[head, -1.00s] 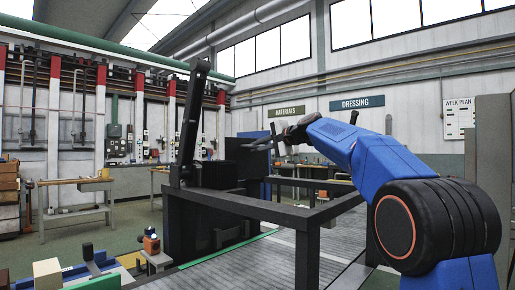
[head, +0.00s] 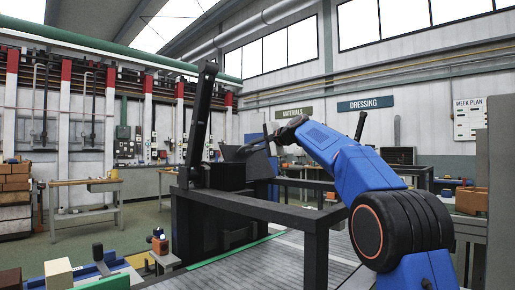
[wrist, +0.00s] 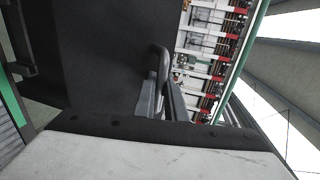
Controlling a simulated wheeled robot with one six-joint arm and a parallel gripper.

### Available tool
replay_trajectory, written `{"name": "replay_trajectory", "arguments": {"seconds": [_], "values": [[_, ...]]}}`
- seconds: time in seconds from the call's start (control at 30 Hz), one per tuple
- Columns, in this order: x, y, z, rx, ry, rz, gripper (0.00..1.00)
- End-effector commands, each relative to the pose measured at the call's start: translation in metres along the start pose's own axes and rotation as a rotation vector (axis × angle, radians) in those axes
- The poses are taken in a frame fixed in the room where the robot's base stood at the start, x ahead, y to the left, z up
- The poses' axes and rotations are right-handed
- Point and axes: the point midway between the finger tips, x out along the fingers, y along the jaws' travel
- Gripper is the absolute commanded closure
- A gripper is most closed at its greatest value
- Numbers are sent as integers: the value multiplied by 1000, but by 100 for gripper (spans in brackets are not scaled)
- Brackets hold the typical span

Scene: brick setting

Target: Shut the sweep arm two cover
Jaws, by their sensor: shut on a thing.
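A black cover panel (head: 240,158) stands tilted above a dark box (head: 225,177) in the middle of the head view. In the wrist view the dark panel (wrist: 105,55) fills the upper left. My gripper (head: 253,147) reaches the panel's upper edge from the right. In the wrist view my gripper's dark fingers (wrist: 165,80) are shut at the panel's right edge, around what looks like a curved handle. The exact contact is hard to make out, dark on dark. A tall black upright arm (head: 199,120) stands left of the box.
A dark frame rail (head: 255,207) with a corner post (head: 315,260) stands between me and the box, over a grey slatted bed (head: 235,270). Small blocks (head: 58,272) lie at the lower left. A workbench (head: 85,200) stands farther back.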

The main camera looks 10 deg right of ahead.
Motion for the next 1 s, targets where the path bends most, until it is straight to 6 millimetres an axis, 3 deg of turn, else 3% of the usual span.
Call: {"name": "replay_trajectory", "arguments": {"seconds": [0.4, 0.97, 1.0], "values": [[30, 4, 0, 2, 0, 0, 100], [35, 6, 0, 2, -1, 3, 100], [35, 6, 0, 2, -1, 3, 85]]}}
